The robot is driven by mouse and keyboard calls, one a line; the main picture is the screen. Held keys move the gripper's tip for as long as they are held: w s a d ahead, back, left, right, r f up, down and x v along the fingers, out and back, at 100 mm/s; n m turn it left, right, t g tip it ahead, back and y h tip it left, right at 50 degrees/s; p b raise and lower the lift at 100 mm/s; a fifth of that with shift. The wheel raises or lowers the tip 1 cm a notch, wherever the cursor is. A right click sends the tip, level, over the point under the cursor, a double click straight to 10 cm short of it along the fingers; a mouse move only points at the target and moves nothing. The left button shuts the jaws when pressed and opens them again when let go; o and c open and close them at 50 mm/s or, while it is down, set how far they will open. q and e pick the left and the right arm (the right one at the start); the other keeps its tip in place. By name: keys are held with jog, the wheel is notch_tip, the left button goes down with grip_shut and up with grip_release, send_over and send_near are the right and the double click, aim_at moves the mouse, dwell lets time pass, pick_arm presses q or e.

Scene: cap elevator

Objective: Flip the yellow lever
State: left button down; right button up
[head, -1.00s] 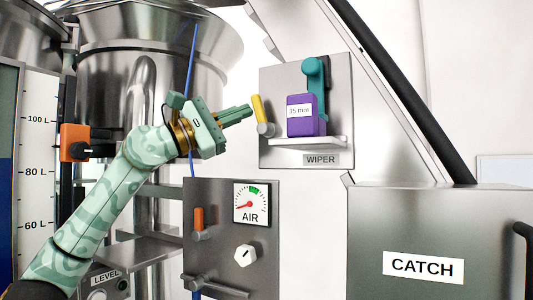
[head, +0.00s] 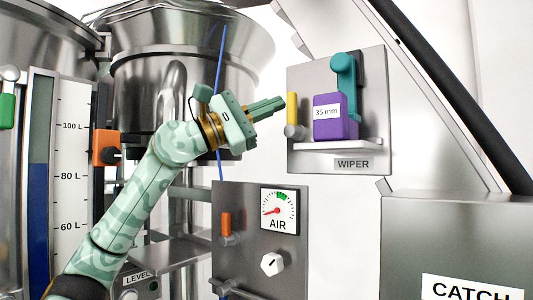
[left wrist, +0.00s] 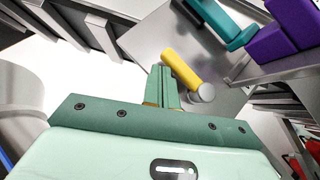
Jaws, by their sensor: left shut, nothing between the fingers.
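The yellow lever (head: 292,107) stands nearly upright on a grey round pivot (head: 295,132) at the left edge of the WIPER panel. In the left wrist view the yellow lever (left wrist: 181,68) slants from upper left down to its pivot (left wrist: 205,93). My left gripper (head: 283,102) comes in from the left, shut and empty. Its fingertips are right beside the lever's left side; I cannot tell whether they touch it. In the left wrist view the closed fingers (left wrist: 161,72) point at the lever. My right gripper is not in view.
Right of the lever, a purple 35 mm block (head: 330,122) sits on a pale ledge (head: 335,146) under a teal arm (head: 345,75). Below is the AIR panel (head: 240,275) with an orange lever (head: 226,224). An orange block (head: 106,147) and steel vessel stand left.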

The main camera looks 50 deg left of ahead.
pick_arm(q)
jog(key=shift+s+f, duration=0.1)
jog(key=b+v, duration=1.1)
jog(key=v, duration=0.5)
jog(key=shift+a+f, duration=0.1)
